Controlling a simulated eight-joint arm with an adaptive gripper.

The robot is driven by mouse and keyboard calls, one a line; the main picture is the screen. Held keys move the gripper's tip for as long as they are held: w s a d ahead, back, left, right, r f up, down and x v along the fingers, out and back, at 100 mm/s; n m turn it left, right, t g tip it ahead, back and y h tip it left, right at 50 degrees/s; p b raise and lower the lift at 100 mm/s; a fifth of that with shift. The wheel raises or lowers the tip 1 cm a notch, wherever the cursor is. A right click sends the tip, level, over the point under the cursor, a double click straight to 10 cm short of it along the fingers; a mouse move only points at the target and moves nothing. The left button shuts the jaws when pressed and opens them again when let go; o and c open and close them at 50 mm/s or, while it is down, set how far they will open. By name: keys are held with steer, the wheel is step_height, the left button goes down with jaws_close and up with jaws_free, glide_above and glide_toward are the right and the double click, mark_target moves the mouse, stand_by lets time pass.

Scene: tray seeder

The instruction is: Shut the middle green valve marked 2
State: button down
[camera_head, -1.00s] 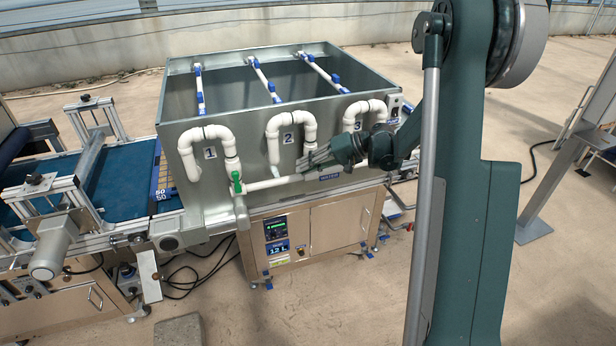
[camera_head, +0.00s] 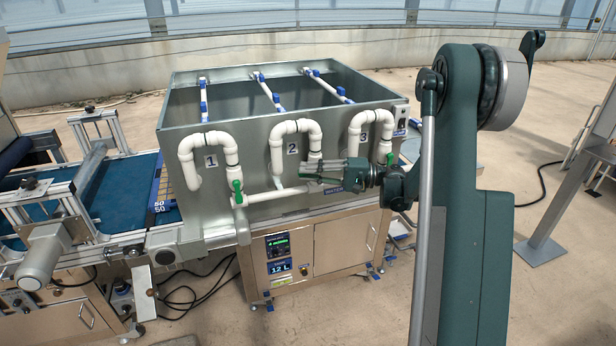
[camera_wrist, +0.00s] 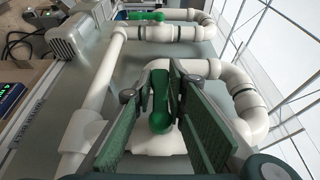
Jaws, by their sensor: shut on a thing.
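The middle valve's green handle (camera_wrist: 160,105) sits on the white riser pipe of the middle loop, by the tank plate marked 2 (camera_head: 292,148). In the wrist view it lies between my two finger pads and appears crosswise to its pipe. My gripper (camera_wrist: 158,98) is shut on this handle; the pads run on either side of it. In the head view my gripper (camera_head: 318,173) reaches in from the right, about level, and hides most of the valve. Valve 1's green handle (camera_head: 237,190) stands upright along its pipe; it also shows in the wrist view (camera_wrist: 145,15).
The white cross pipe (camera_head: 275,196) runs low along the grey tank's front (camera_head: 225,215). Pipe loop 3 (camera_head: 370,120) is close to my wrist on the right. A steel cabinet (camera_head: 340,245) stands below. Open floor lies in front.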

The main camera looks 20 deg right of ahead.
steer(key=shift+r, duration=0.1)
steer(key=c, duration=2.3)
jaws_free()
steer(key=v, duration=1.2)
steer(key=x, duration=1.1)
steer(key=shift+a, duration=0.15)
